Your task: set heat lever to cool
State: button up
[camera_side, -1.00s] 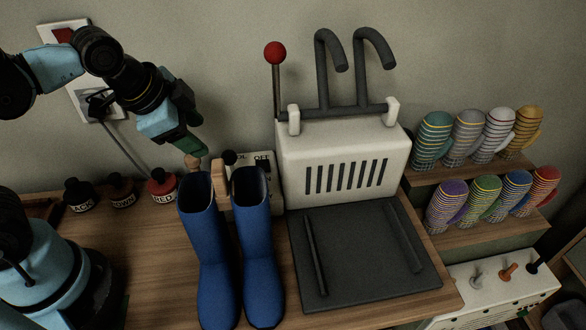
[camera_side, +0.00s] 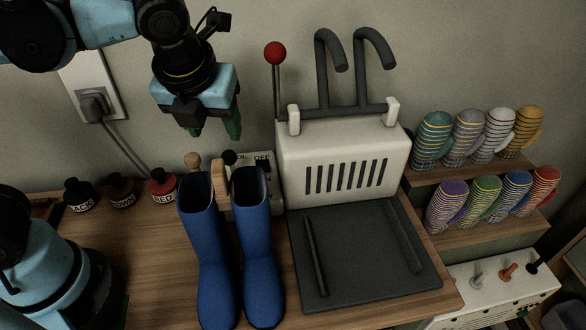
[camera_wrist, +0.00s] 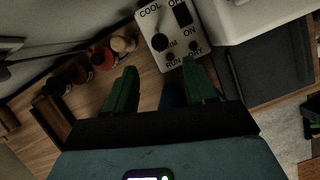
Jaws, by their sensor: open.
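The white control panel (camera_wrist: 172,30) shows in the wrist view with COOL, ON, RUN and DRY labels. A round black knob, the likely heat lever (camera_wrist: 158,42), stands over the panel below COOL, beside the letters "RM" of a partly covered label. In the side view the black knob (camera_side: 229,157) shows behind the boots, which hide much of the panel (camera_side: 262,163). My gripper (camera_side: 213,130) is open and empty, pointing down above the knob's area, clear of it. Its green fingers in the wrist view (camera_wrist: 159,72) straddle the space just below the knob.
Blue boots (camera_side: 259,248) stand in front of the panel. A wooden round-topped item (camera_side: 193,160) and several polish jars (camera_side: 163,186) are to the left. The white dryer (camera_side: 345,160) with a red-balled lever (camera_side: 275,53) stands right. Mugs (camera_side: 432,138) sit on shelves far right.

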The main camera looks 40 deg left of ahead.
aim_at(227, 154)
jog(key=x, duration=1.1)
jog(key=shift+f, duration=0.2)
grip_shut()
